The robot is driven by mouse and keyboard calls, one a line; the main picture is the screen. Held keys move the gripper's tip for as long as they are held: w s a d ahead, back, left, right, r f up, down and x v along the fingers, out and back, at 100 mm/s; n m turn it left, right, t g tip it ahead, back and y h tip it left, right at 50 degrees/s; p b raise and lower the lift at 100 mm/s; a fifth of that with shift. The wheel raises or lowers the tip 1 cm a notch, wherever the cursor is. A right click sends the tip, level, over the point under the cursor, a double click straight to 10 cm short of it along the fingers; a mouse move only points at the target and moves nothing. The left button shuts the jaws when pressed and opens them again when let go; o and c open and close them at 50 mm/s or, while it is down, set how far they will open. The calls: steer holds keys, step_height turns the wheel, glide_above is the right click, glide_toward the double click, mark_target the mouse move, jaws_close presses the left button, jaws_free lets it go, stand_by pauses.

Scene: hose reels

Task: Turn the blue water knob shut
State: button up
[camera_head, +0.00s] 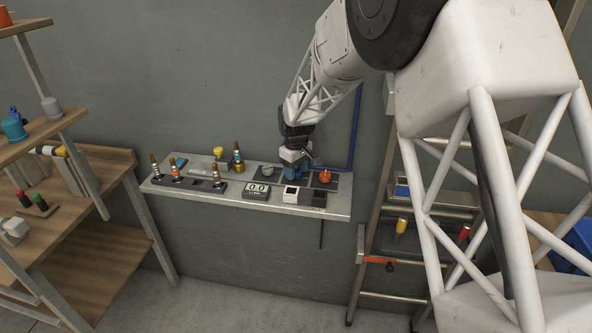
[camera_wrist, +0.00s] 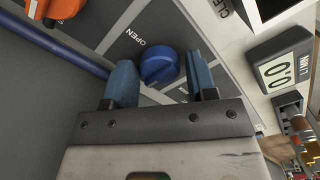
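The blue water knob (camera_wrist: 158,66) sits on a dark grey panel in the wrist view, beside a white "OPEN" label. My gripper (camera_wrist: 160,72) has its two blue fingers on either side of the knob. The left finger is very close to it, and a narrow gap shows at the right finger. I cannot tell whether the left finger touches. In the head view my gripper (camera_head: 293,163) points down over the back of the shelf and hides the knob. A meter (camera_wrist: 283,71) reads 0.0; it also shows in the head view (camera_head: 257,190).
An orange knob (camera_head: 324,175) stands right of my gripper on the shelf (camera_head: 335,205). A blue pipe (camera_head: 354,130) runs up the wall. Several hose fittings (camera_head: 177,173) stand at the left. A white button box (camera_head: 291,195) sits in front. A ladder-like frame (camera_head: 378,210) is at the right.

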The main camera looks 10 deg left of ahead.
mark_target(297, 170)
steer(key=shift+o, duration=0.9)
steer(key=shift+r, duration=3.9)
steer(key=shift+s+d+r, duration=0.1)
steer(key=shift+d+r, duration=0.05)
steer(key=shift+d, duration=0.05)
steer(key=s+d+r+m+t, duration=0.1)
steer(key=s+d+r+m, duration=0.2)
steer(key=s+d+r, duration=0.6)
steer(key=s+d+r+m, duration=0.3)
steer(key=s+d+r, duration=0.1)
steer(key=s+d, duration=0.8)
steer(key=s+d+m, duration=0.2)
steer(key=s+d, duration=0.2)
steer(key=s, duration=0.4)
steer(key=s+d+f+m+t, duration=0.1)
steer(key=s+d, duration=0.3)
steer(key=s, duration=0.4)
steer(key=s+d+m, duration=0.2)
steer(key=s+d, duration=0.3)
steer(key=s, duration=0.3)
steer(key=shift+f+m+t, duration=0.3)
